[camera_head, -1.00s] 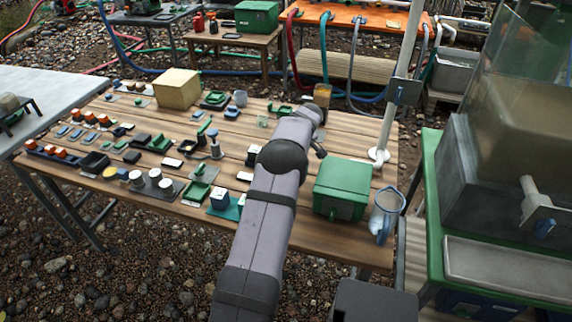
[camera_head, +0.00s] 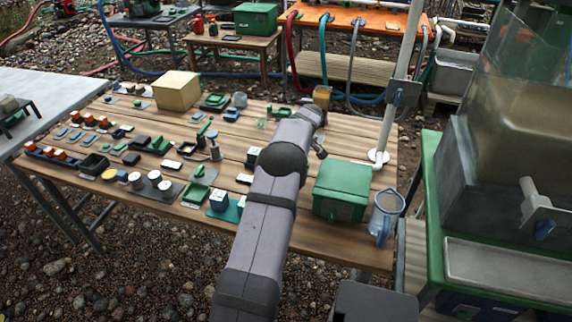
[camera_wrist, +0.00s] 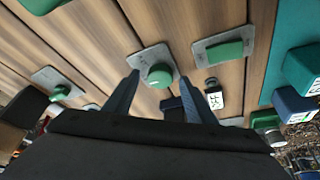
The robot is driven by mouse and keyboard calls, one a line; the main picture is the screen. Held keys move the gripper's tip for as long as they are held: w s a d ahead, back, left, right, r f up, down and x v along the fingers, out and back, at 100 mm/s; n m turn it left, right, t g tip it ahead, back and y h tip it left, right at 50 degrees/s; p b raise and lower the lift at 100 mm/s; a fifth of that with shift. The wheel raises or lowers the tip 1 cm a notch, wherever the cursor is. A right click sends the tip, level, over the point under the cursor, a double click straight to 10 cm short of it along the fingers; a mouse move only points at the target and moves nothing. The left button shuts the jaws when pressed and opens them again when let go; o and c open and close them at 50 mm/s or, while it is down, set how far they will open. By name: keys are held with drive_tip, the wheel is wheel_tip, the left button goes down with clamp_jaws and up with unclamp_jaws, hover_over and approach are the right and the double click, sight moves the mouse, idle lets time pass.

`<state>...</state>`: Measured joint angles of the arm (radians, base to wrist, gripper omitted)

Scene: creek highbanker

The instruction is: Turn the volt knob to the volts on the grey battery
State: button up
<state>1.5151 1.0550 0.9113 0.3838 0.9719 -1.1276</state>
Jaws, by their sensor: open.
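In the wrist view a round green knob (camera_wrist: 160,75) sits on a grey metal plate (camera_wrist: 152,57) on the wooden table. My gripper (camera_wrist: 158,78) is open, with one dark finger on each side of this knob; whether either finger touches it I cannot tell. A small dark block with a white printed label (camera_wrist: 215,99) lies to the right of the fingers. Its print is too small to read, and I cannot tell whether it is the grey battery. In the head view my arm hides the gripper and the knob.
A plate with a long green handle (camera_wrist: 224,50) is right of the knob, and another green knob (camera_wrist: 60,92) is to the left. Teal (camera_wrist: 302,68) and dark blue (camera_wrist: 293,105) blocks stand at the right. A green box (camera_head: 341,190) and a jug (camera_head: 385,215) occupy the table's right end.

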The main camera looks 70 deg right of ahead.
drive_tip(key=v, duration=0.7)
drive_tip(key=shift+b, duration=0.45)
drive_tip(key=shift+s, duration=0.1)
drive_tip(key=w+a+n+y, duration=0.2)
drive_tip(key=w+a, duration=1.2)
drive_tip(key=w, duration=0.4)
drive_tip(key=w+a+g, duration=0.1)
drive_tip(key=w+a, duration=0.3)
drive_tip(key=a, duration=0.4)
drive_tip(key=w+a, duration=0.3)
drive_tip(key=a, duration=0.5)
drive_tip(key=a+n+g, duration=0.2)
drive_tip(key=a, duration=1.4)
drive_tip(key=s+a+f+n, duration=0.3)
drive_tip(key=s+a, duration=0.8)
drive_tip(key=a, duration=0.3)
wheel_tip(320, 180, up, 13)
drive_tip(key=p, duration=1.3)
drive_tip(key=shift+s+a+r+g, duration=0.2)
drive_tip(key=shift+s+a+g, duration=0.1)
drive_tip(key=shift+s, duration=0.15)
